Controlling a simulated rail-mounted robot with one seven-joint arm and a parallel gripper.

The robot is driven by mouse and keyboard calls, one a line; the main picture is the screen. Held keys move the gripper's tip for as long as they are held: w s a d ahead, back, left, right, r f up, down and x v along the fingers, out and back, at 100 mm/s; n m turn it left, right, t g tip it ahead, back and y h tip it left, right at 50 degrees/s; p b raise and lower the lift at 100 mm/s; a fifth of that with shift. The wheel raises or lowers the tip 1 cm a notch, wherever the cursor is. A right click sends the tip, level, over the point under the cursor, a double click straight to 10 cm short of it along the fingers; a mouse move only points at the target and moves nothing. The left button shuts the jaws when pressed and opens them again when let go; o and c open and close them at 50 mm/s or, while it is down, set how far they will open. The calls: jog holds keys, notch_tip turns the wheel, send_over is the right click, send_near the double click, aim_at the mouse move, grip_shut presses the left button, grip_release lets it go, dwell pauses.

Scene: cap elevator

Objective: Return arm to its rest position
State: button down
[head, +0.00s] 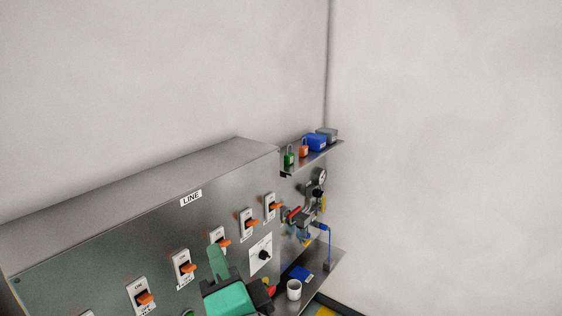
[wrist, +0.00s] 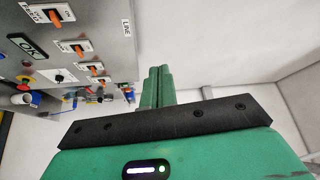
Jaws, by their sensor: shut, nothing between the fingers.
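My gripper (head: 214,250) is green with a black band and shows at the bottom middle of the head view, in front of the switch panel (head: 100,240). Its fingers point up and overlap the panel's face in that view. In the wrist view the two green fingers of my gripper (wrist: 160,70) lie together, with nothing between them. They point past the panel (wrist: 100,20) toward the bare wall. I cannot tell how far the fingers are from the panel. The rest of my arm is mostly out of view.
Several orange-lever switches (head: 183,268) line the panel, with a black knob (head: 264,255) to the right. A shelf (head: 330,152) holds padlocks and a blue box (head: 316,141). A white cup (head: 294,290) stands on a lower ledge. Wall space above the panel is clear.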

jog(key=s+d+r+n+t+h+p, duration=0.1)
jog(key=s+d+r+n+t+h, duration=0.2)
jog(key=s+r, duration=0.4)
jog(key=s+d+r+n+t+h+p, duration=0.1)
jog(key=s+d+r+n+t+h, duration=0.3)
jog(key=s+r, duration=0.4)
notch_tip(320, 180, up, 4)
jog(key=d+n+h, duration=0.1)
jog(key=d+n, duration=0.1)
jog(key=shift+d+f+n+h, duration=0.15)
jog(key=shift+d+n+h, duration=0.15)
jog(key=shift+n, duration=0.1)
